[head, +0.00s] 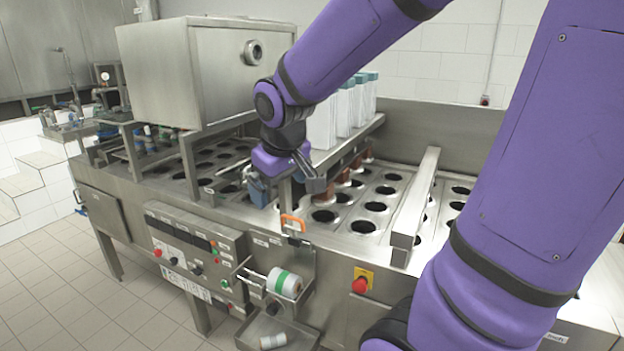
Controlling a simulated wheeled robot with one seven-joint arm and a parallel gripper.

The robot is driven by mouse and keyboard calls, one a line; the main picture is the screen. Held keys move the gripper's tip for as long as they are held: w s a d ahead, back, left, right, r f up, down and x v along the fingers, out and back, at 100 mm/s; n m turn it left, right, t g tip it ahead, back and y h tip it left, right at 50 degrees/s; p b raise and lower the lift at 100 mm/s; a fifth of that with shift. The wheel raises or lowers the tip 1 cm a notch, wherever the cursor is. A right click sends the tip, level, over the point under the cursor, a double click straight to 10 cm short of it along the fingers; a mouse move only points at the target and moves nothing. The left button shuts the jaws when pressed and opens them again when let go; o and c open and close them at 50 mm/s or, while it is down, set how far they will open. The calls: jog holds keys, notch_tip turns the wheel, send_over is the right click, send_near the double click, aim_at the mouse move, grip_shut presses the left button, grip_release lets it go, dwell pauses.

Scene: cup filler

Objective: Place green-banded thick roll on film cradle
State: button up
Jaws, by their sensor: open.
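The green-banded thick roll (285,283) is white with a green stripe. It lies on its side at the film cradle (301,300), a metal bracket on the machine's front. A thin rod sticks out at the roll's left end. The roll appears to rest in the cradle, but its exact seating is too small to tell. My gripper (286,188) is open, above and apart from the roll, over the machine's front edge. I see nothing held in it.
A smaller roll (273,341) lies in the lower tray (246,337). An orange handle (292,223) stands between my gripper and the cradle. A control panel (190,243) is left, a red stop button (360,285) right. Cup plates (345,226) and white stacks (345,108) lie behind.

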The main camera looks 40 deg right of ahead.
jog(key=s+a+r+t, duration=0.1)
jog(key=s+a+r, duration=0.1)
jog(key=s, duration=0.5)
jog(key=s+a+r+y, duration=0.1)
jog(key=s+a+r, duration=0.1)
jog(key=s+r, duration=0.3)
jog(key=shift+s+a+m+t, duration=0.25)
jog(key=shift+s+m+t, duration=0.15)
jog(key=shift+s, duration=0.5)
